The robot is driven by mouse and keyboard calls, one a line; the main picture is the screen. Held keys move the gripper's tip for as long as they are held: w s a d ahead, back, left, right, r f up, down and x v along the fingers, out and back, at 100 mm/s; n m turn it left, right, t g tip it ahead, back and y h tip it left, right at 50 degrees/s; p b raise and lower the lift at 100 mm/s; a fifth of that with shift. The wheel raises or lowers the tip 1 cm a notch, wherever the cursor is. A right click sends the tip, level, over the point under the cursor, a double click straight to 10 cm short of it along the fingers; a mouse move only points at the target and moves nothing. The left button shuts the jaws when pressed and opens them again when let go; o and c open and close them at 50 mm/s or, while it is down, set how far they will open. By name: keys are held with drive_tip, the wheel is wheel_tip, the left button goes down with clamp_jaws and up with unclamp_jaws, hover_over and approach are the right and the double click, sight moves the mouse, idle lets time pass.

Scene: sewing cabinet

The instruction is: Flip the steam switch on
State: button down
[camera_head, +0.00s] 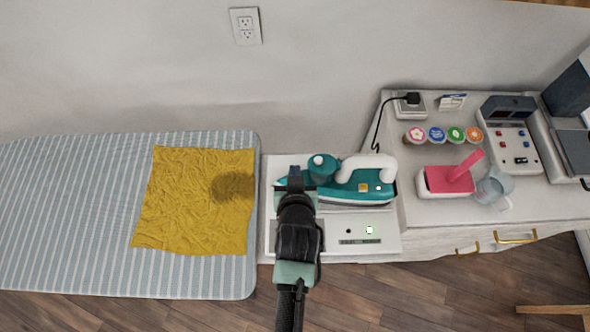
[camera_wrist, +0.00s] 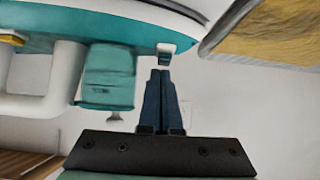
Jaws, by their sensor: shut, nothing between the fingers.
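A teal and white iron (camera_head: 352,190) rests on a white station (camera_head: 385,246), its nose pointing left. It fills the upper left of the wrist view (camera_wrist: 70,30). A small white piece with a teal end (camera_wrist: 166,48), possibly the steam switch, sits at the iron's edge in the wrist view; its setting cannot be told. My gripper (camera_head: 295,174) is over the nose end of the iron, shut and empty. Its fingertips (camera_wrist: 160,74) are just short of the small piece; contact cannot be told. In the head view my gripper and arm hide that piece and part of the station.
A striped ironing board (camera_head: 60,225) with a crumpled yellow cloth (camera_head: 185,205) lies left. A white cabinet (camera_head: 430,232) at right bears a pink-topped box (camera_head: 445,183), a clear jug (camera_head: 495,186), several round tins (camera_head: 437,134) and a plugged-in cord (camera_head: 377,132). The wall is behind.

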idle(0.3)
drive_tip(key=shift+w+g+p, duration=0.15)
drive_tip(key=shift+g+p, duration=0.15)
drive_tip(key=shift+p, duration=0.45)
drive_tip(key=shift+f, duration=0.3)
drive_tip(key=shift+w+r, duration=0.25)
drive_tip(key=shift+w, duration=0.5)
drive_tip(key=r+p, duration=0.3)
drive_tip(key=r, duration=0.1)
drive_tip(key=shift+w, duration=0.3)
drive_tip(key=w+r+b+v, duration=0.1)
drive_tip(key=v, duration=0.8)
drive_tip(key=shift+r, duration=0.6)
